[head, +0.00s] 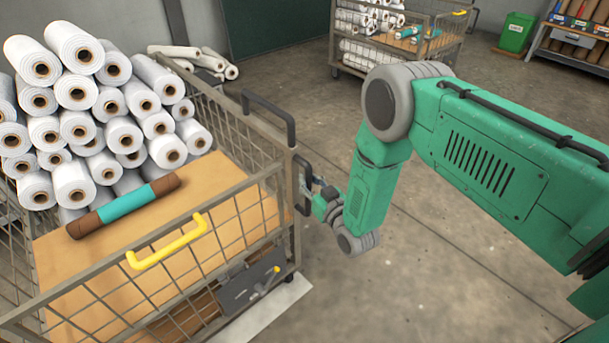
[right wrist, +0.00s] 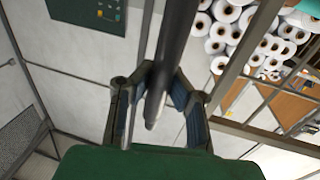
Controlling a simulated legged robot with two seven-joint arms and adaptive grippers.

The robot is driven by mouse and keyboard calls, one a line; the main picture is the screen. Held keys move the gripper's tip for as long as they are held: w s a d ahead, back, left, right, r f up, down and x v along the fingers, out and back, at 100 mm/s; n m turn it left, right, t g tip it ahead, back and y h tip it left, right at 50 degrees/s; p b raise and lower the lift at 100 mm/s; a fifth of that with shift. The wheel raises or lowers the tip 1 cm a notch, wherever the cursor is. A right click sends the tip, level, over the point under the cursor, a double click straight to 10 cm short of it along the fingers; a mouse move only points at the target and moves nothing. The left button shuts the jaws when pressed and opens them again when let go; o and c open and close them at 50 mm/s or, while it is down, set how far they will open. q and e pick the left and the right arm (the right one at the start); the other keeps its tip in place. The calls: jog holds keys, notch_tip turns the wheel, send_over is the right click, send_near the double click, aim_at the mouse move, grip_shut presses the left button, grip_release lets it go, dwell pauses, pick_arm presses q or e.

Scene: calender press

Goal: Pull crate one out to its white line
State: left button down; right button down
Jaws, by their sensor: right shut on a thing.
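A wire-mesh crate (head: 262,208) on castors stands at the left of the head view, with stacked white rolls and a wooden board inside; no number shows on it. A yellow handle (head: 167,242) is on its near rim, and an upright black handle (head: 303,184) is on its right corner. My right gripper (head: 316,190) is shut on this black handle; the right wrist view shows the dark bar (right wrist: 170,62) between its fingers. A white strip (head: 268,312) lies on the floor by the crate's near right corner. My left gripper is not in view.
A brown and teal roller (head: 124,206) lies on the board. A second mesh crate (head: 437,38) with rolls stands at the back. A green bin (head: 517,32) and a shelf (head: 575,42) are at the back right. The floor right of the crate is clear.

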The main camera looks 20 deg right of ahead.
jog(key=shift+s+f, duration=0.15)
jog(key=shift+s, duration=0.1)
jog(key=c, duration=1.4)
grip_release()
jog(key=shift+c, duration=0.2)
jog(key=shift+s+d, duration=0.1)
jog(key=s+d, duration=0.1)
jog(key=s, duration=1)
jog(key=shift+s+d, duration=0.25)
jog(key=shift+d, duration=0.15)
